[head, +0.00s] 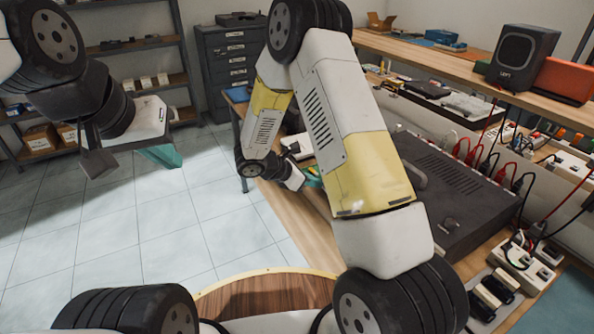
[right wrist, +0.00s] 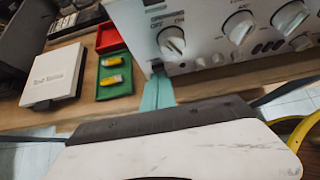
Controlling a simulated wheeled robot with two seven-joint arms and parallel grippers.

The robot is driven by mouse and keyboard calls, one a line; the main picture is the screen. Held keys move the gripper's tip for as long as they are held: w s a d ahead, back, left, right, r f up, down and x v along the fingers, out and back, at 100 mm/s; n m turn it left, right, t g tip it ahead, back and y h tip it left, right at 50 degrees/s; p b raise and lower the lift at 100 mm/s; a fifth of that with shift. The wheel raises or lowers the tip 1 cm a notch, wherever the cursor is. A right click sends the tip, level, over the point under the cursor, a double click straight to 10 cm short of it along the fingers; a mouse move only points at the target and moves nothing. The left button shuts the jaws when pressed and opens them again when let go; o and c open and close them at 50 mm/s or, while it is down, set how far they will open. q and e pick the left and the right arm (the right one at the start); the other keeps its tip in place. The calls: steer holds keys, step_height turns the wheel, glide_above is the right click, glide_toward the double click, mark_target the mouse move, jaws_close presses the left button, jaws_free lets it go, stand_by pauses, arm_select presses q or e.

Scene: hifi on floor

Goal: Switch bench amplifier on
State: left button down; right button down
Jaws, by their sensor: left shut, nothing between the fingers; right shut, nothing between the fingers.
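The bench amplifier shows in the right wrist view as a white front panel (right wrist: 205,50) with a row of pale knobs. The leftmost knob (right wrist: 172,41) has OFF and ON marks above it; its setting is unclear. In the head view I take the dark vented case (head: 470,215) for the amplifier; my arm hides its front. My right gripper (right wrist: 157,92) is shut, its teal tip just below the leftmost knob; contact cannot be told. It also shows in the head view (head: 315,176). My left gripper (head: 163,156) is shut and empty over the floor at left.
A white box (right wrist: 54,75) and a green and red tray (right wrist: 114,70) with yellow pieces lie left of the panel. Red and black cables (head: 490,155) and a speaker (head: 522,58) are at right. A shelf rack (head: 130,45) stands at the back; the tiled floor is clear.

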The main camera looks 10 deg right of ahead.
steer(key=shift+d, duration=0.25)
steer(key=shift+w+d+r, duration=0.15)
steer(key=shift+w+d, duration=0.05)
steer(key=shift+d, duration=0.15)
steer(key=shift+r, duration=0.75)
steer(key=shift+a, duration=0.1)
